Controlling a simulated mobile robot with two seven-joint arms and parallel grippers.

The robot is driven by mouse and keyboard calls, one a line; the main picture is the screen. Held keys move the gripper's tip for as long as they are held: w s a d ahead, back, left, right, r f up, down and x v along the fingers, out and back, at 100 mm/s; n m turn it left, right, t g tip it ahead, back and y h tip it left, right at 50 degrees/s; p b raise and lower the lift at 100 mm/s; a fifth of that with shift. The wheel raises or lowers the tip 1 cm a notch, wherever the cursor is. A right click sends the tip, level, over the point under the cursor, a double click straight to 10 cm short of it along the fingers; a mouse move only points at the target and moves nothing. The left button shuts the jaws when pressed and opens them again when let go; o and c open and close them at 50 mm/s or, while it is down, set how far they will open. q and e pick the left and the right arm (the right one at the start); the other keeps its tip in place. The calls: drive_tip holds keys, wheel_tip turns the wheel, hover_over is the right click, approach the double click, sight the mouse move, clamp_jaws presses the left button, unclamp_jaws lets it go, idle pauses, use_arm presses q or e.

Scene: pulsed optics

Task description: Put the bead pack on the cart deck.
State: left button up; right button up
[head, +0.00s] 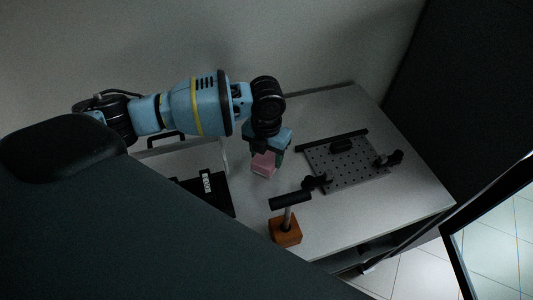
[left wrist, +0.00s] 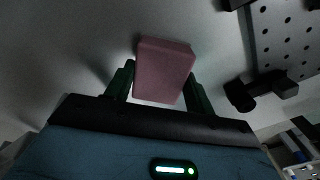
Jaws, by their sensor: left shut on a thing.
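A pink block (head: 263,164), which I take for the bead pack, is between the fingers of my left gripper (head: 266,152), over the grey top (head: 340,222). In the left wrist view the pink block (left wrist: 165,66) shows between the two dark green fingers, which are shut on it. I cannot tell whether its underside touches the surface. No surface is clearly marked as the cart deck; the grey top may be it. My right gripper is not in view.
A perforated metal plate (head: 345,172) with black fittings lies right of the block. A wooden block (head: 285,232) with a black-handled post stands in front. A black item with white labels (head: 206,183) lies left. The front right of the top is clear.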

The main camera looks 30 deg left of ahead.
sight(266, 156)
use_arm(q)
drive_tip(key=shift+f, duration=0.1)
drive_tip(key=o, duration=1)
drive_tip(key=shift+o, duration=0.2)
wheel_tip(266, 156, up, 12)
drive_tip(key=shift+p, duration=0.45)
